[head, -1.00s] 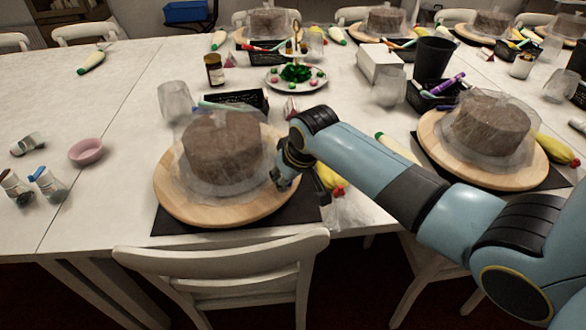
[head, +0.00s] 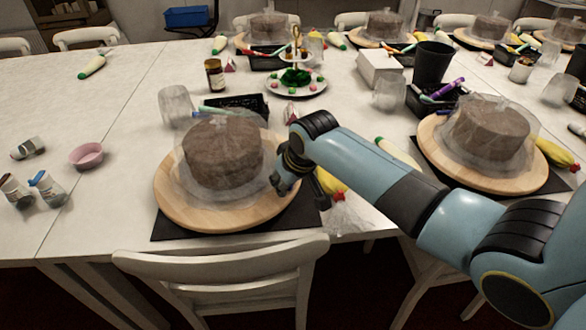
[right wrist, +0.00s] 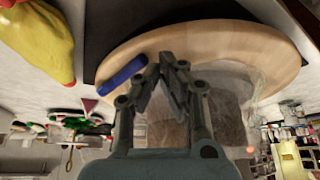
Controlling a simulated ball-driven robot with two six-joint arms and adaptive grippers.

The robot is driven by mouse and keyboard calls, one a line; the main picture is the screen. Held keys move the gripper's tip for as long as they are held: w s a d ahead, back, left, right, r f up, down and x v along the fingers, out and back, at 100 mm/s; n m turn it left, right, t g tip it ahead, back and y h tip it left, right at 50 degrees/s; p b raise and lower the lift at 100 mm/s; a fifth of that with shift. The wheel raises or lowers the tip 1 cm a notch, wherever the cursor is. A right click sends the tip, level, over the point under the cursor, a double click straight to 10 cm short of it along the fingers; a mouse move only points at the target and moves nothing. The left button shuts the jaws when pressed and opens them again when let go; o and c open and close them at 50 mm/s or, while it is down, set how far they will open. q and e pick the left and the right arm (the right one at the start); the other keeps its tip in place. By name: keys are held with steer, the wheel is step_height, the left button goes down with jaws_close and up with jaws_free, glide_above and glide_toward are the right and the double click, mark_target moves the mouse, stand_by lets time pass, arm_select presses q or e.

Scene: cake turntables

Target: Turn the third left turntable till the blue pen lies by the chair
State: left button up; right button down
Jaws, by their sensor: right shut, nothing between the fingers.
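A round wooden turntable (head: 172,207) with a brown cake (head: 222,150) under clear wrap stands on a black mat (head: 190,232) at the table's near edge. A white chair (head: 225,265) stands in front of it. My right gripper (head: 281,186) is at the turntable's right rim, shut and empty. In the right wrist view my fingertips (right wrist: 170,62) are over the wooden board (right wrist: 215,45). The blue pen (right wrist: 122,75) lies on the board's edge beside the fingers; I cannot tell whether they touch. In the head view the pen is hidden, and my left gripper is out of view.
A yellow piping bag (head: 329,183) lies close to the right of my gripper. A black basket (head: 240,103) and a clear cup (head: 175,106) stand behind the turntable. Another turntable (head: 440,160) with a cake is at the right. The table left of the mat is mostly clear.

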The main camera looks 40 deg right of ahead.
mark_target(233, 217)
steer(key=shift+f, duration=0.15)
stand_by(0.3)
steer(key=shift+f+b, duration=0.3)
steer(key=shift+f, duration=0.05)
steer(key=shift+a+r, duration=0.1)
steer(key=shift+a, duration=0.2)
steer(key=a+p, duration=0.1)
steer(key=a, duration=0.1)
steer(key=a+p, duration=0.1)
steer(key=a, duration=0.1)
steer(key=s+a+p, duration=0.1)
steer(key=shift+a, duration=0.4)
steer(key=a, duration=0.2)
steer(key=w+a, duration=0.1)
steer(key=a, duration=0.3)
steer(key=shift+w+a, duration=0.15)
steer(key=shift+w, duration=0.1)
